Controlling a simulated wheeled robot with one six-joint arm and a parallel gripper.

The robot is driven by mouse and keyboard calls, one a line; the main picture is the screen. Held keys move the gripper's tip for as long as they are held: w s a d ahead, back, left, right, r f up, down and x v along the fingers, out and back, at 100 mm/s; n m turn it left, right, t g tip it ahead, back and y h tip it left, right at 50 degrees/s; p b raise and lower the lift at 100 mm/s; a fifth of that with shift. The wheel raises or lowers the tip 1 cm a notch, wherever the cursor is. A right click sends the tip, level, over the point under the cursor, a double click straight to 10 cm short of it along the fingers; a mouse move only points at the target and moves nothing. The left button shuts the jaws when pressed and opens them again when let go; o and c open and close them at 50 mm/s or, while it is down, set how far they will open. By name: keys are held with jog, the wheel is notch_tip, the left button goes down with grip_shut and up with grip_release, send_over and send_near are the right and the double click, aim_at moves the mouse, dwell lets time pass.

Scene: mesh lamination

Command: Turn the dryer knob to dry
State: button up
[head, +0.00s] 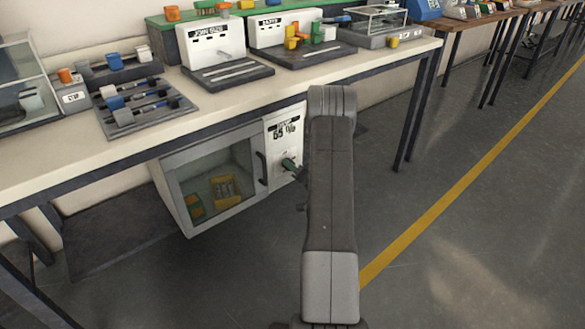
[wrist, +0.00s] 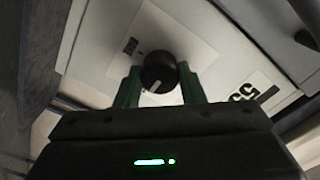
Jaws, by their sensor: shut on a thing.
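The dryer (head: 222,205) is a white cabinet under the bench, with a glass door and a panel at its right. The dryer knob (wrist: 158,72) is round and black with a pale pointer mark, in the middle of the wrist view. My gripper (wrist: 160,86) has green fingers, one on each side of the knob, and is shut on it. In the head view my gripper (head: 291,165) is at the lower part of the panel, and my arm partly hides that side. The knob itself cannot be made out in the head view.
The dryer's dark door handle (head: 261,167) is just left of my gripper. Orange and green bins (head: 226,190) show behind the glass. The bench top (head: 60,140) overhangs the dryer and carries several devices. The floor (head: 450,240) to the right is clear.

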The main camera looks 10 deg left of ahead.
dwell(0.3)
jog(key=o, duration=1)
jog(key=p+v, duration=0.2)
jog(key=v, duration=1.1)
jog(key=shift+s+d+p, duration=0.25)
jog(key=shift+d+p, duration=0.05)
jog(key=shift+p, duration=0.1)
jog(key=b+x, duration=0.2)
jog(key=x, duration=1.1)
jog(key=shift+w+a+b, duration=0.25)
jog(key=shift+a+b, duration=0.05)
jog(key=shift+b, duration=0.1)
